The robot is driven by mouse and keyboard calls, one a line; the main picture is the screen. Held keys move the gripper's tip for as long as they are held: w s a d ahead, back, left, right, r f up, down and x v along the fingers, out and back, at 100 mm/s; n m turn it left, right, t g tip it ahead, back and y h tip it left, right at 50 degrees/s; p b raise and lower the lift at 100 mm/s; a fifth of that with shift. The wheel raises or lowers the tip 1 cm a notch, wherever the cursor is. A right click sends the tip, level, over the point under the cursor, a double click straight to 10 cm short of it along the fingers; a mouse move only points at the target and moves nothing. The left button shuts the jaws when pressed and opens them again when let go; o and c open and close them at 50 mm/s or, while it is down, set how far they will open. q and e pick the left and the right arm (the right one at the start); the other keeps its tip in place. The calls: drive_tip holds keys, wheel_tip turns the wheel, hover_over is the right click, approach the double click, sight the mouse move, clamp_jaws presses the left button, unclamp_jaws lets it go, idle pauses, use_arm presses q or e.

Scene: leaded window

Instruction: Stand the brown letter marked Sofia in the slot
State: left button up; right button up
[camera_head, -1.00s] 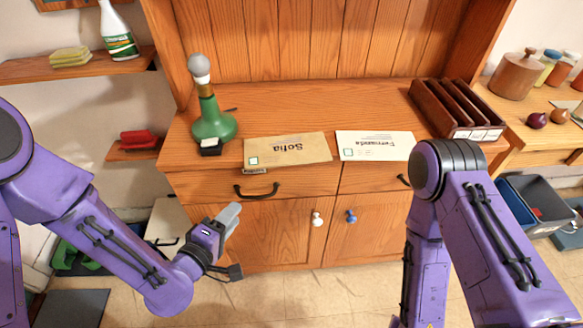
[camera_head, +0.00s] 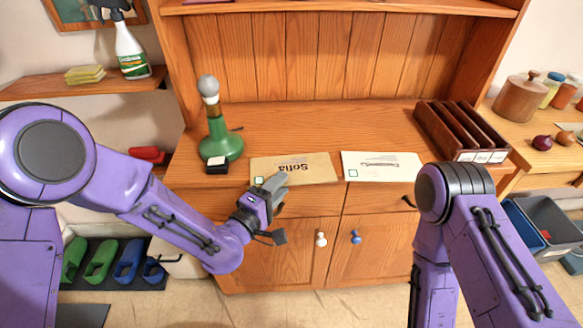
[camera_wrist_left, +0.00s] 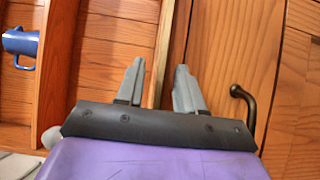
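The brown letter marked Sofia (camera_head: 308,166) lies flat at the front edge of the hutch counter, its name upside down in the head view. My left gripper (camera_head: 273,182) is at the letter's near left edge and overlaps it in that view. In the left wrist view the left gripper (camera_wrist_left: 160,75) has its fingers apart. A pale strip shows between them; I cannot tell whether it is the letter or the counter edge. The dark wooden rack with slots (camera_head: 440,132) stands at the counter's right end. My right gripper is out of view.
A white letter marked Fernanda (camera_head: 381,172) lies right of the brown one. A green bottle-like lamp base (camera_head: 220,142) and a small black-and-white box (camera_head: 217,164) stand to the left. A drawer handle (camera_wrist_left: 245,105) is near the left gripper. The counter behind the letters is clear.

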use_arm(q)
clamp_jaws()
drive_tip(key=shift+r, duration=0.1)
